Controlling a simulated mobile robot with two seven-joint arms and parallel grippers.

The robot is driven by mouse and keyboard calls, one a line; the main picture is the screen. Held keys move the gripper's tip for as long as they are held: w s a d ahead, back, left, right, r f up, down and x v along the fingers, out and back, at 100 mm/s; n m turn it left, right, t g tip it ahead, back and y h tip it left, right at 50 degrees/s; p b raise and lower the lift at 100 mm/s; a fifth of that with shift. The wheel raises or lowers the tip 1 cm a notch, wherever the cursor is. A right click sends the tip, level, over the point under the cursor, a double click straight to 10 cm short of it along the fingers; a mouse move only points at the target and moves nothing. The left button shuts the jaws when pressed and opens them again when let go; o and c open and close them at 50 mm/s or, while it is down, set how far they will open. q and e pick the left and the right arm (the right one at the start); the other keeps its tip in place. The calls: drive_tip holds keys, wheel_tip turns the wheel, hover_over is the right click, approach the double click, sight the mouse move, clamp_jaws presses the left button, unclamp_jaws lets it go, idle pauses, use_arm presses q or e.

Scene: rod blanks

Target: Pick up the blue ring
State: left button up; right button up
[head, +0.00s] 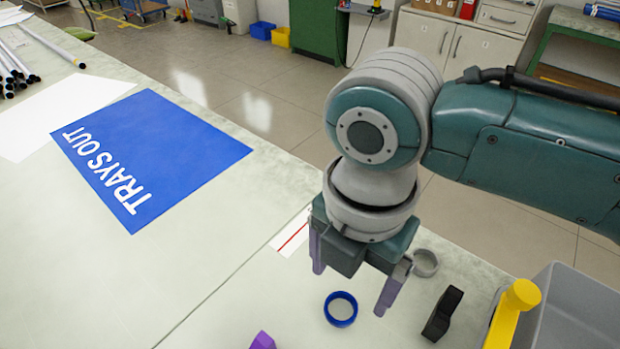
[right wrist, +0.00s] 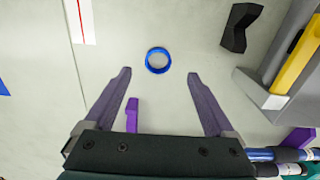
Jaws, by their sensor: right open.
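The blue ring (head: 340,322) lies flat on the pale worktop, with bare surface showing through its middle. My right gripper (head: 350,291) points down above the worktop, its two purple-grey fingers spread apart and empty. In the right wrist view the blue ring (right wrist: 158,71) shows just beyond the fingertips, between the lines of the two open fingers (right wrist: 158,74). The ring is not touched by either finger as far as I can see. My left gripper is not in view.
A black angled block (head: 442,314) and a grey ring (head: 425,262) are right of the blue ring. A purple piece (head: 262,341) lies at the lower edge. A grey bin (head: 580,310) with a yellow part (head: 515,300) stands at right. The blue "TRAYS OUT" mat (head: 190,150) lies left.

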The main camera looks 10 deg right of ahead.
sight(341, 311)
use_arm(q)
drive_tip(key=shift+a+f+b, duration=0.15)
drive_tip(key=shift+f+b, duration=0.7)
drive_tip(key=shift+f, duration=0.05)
use_arm(e)
drive_tip(key=f, duration=0.6)
drive_tip(key=shift+a+f, duration=0.1)
drive_tip(key=shift+a, duration=0.15)
drive_tip(key=c, duration=1.4)
